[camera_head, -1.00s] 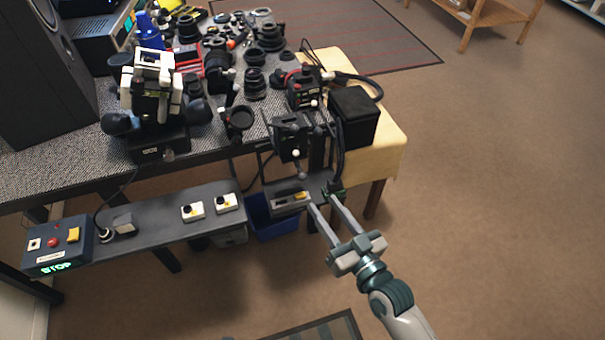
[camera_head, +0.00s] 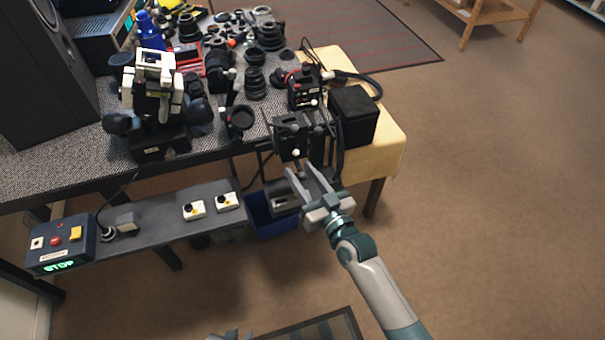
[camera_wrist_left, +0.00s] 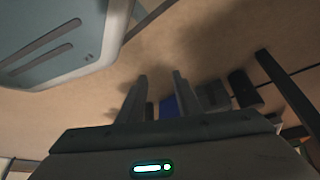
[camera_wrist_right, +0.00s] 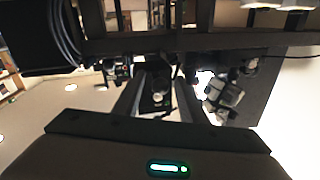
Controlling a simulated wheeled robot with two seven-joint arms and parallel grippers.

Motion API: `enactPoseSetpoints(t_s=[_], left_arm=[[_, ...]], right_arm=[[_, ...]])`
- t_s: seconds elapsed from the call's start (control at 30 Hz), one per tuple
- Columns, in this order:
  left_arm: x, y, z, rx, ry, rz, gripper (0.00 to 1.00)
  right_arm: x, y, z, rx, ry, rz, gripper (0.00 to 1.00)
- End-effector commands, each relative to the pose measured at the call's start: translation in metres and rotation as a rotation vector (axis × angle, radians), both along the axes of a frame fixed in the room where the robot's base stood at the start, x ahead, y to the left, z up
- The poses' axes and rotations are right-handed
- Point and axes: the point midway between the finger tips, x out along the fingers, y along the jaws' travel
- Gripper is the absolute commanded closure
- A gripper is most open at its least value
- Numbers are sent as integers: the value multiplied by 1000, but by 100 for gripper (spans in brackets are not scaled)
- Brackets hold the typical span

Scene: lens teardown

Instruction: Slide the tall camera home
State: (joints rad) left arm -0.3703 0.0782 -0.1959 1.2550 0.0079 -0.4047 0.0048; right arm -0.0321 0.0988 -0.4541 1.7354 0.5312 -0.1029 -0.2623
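A black upright device (camera_head: 291,135) with a light knob stands at the table's front right edge. Another black camera-like unit (camera_head: 304,92) with a cable stands behind it. I cannot tell for certain which is the tall camera. My right gripper (camera_head: 302,171) is open and empty, just below and in front of the nearer device. In the right wrist view, a dark plate with a round knob (camera_wrist_right: 157,96) shows between its fingers. My left gripper (camera_wrist_left: 159,76) is open and empty in its wrist view, over the floor; only a bit shows at the head view's bottom edge.
A black box (camera_head: 354,116) stands on the yellow cloth (camera_head: 390,140) at right. A low shelf (camera_head: 155,212) holds small white switches (camera_head: 194,210) and a control box reading STOP (camera_head: 62,243). A blue bin (camera_head: 268,220) sits beneath. Lenses crowd the table. The right floor is clear.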

Motion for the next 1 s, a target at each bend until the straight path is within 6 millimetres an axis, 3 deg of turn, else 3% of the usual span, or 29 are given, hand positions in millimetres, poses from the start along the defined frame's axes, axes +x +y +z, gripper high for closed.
enactPoseSetpoints(t_s=[0.13,0.3,0.47,0.7,0.83,1.0], left_arm=[[-1,0,0,0,2,0,69],[-7,0,-2,0,9,0,69],[-15,0,-4,0,19,0,69],[-19,3,-11,7,52,6,69],[-16,6,-8,11,62,9,69],[-11,8,-5,14,62,9,69]], right_arm=[[0,0,0,0,0,0,64],[0,0,0,1,0,0,100],[1,1,0,1,0,0,100],[30,10,0,3,-3,0,100],[43,15,1,2,-2,1,100],[46,16,0,2,0,2,100]])
